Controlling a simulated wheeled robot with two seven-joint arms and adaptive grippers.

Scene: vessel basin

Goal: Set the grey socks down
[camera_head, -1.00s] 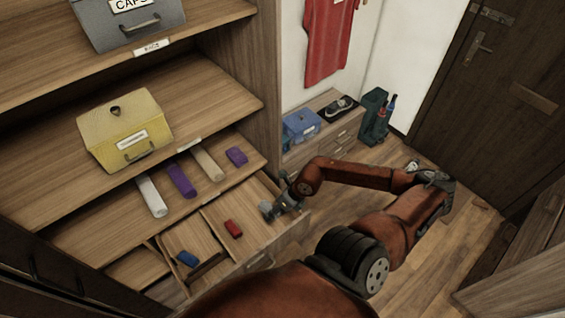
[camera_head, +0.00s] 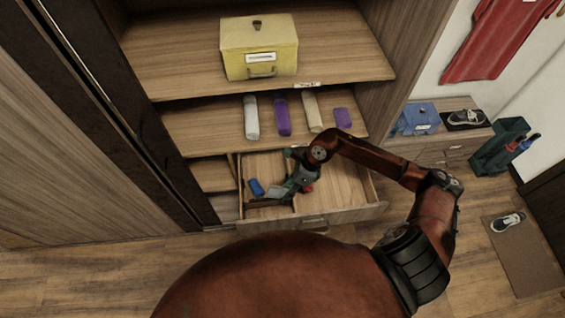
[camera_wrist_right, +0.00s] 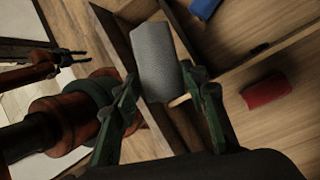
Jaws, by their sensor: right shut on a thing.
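The grey socks (camera_wrist_right: 157,60) are a rolled grey bundle between the green fingers of my right gripper (camera_wrist_right: 160,88) in the right wrist view. In the head view my right gripper (camera_head: 292,187) is low over the open drawer (camera_head: 345,217), by the divider between its compartments. I cannot tell whether the socks touch the drawer. What looks like my left gripper (camera_wrist_right: 76,58) shows small and dark at the left of the wrist view; its opening is unclear.
Blue socks (camera_head: 256,187) lie in the drawer's left compartment; red socks (camera_wrist_right: 266,90) lie in the right one. Above are a white roll (camera_head: 251,118), purple and beige rolls on a shelf, and a yellow box (camera_head: 259,50). The right compartment has free room.

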